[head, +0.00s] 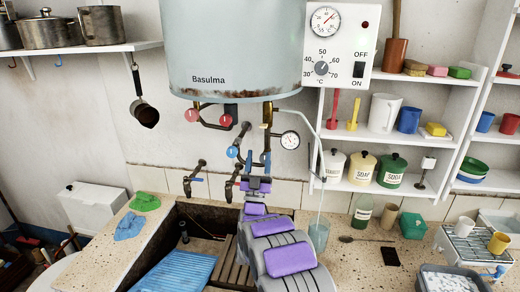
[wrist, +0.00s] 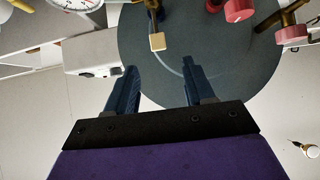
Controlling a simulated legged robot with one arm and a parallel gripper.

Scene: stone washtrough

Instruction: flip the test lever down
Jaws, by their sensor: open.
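The grey water heater (head: 230,50) hangs on the wall, with a brass valve (head: 267,108) under it. A small piece with a square tan end (wrist: 157,41) shows in the wrist view and seems to be the test lever; its exact position is hard to tell. My gripper (head: 257,160) is below the heater, close under the brass valve in the head view. In the wrist view its two dark blue fingers (wrist: 160,75) are apart, with nothing between them. The tan end appears beyond the fingertips, roughly in line with the gap. I see no contact.
Red valve knobs (head: 225,120) sit left of the brass valve, and a pressure gauge (head: 290,140) sits right. A thin clear tube (head: 318,150) runs down to a glass jar (head: 319,236). The stone trough (head: 172,226) lies below; shelves (head: 432,130) stand right.

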